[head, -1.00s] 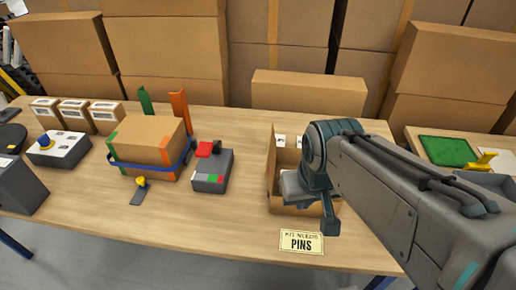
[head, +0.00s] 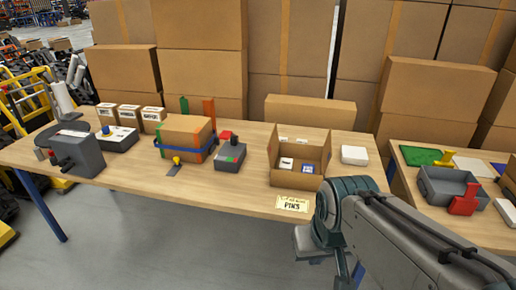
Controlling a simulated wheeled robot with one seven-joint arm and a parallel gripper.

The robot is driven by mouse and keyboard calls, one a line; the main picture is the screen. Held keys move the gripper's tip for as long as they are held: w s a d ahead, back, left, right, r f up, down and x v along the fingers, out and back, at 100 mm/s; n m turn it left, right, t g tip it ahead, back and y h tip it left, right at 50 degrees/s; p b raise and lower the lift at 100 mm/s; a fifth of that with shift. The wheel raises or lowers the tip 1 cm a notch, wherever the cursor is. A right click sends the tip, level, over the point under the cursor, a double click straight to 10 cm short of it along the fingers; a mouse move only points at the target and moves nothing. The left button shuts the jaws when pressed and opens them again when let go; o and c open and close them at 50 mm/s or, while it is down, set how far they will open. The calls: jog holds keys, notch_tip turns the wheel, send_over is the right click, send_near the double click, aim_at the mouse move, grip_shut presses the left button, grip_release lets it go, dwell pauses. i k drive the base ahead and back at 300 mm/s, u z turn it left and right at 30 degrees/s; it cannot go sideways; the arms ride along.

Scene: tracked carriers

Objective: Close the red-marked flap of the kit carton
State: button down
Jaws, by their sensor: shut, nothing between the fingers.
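The open kit carton (head: 312,184) stands on the wooden table behind a card reading PINS (head: 293,204). Its back and left sides stand up, and the top is open. A small reddish mark seems to show on the upright left side (head: 273,150), too small to be sure. Inside lie a small white item (head: 287,164) and a blue-and-white item (head: 308,169). My gripper (head: 306,242) is in front of the table, below and right of the card, apart from the carton. It is shut and empty; its fingertips are hard to make out.
A grey box with a red part (head: 230,157) and a blue-strapped carton (head: 185,137) stand left of the kit carton. A white box (head: 354,155) is close on its right. A grey tray with a red piece (head: 448,187) is on the right table. Stacked cartons fill the back.

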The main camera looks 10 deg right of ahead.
aim_at(272, 147)
jog(key=u, duration=0.15)
jog(key=i, duration=1.35)
jog(key=z, duration=0.15)
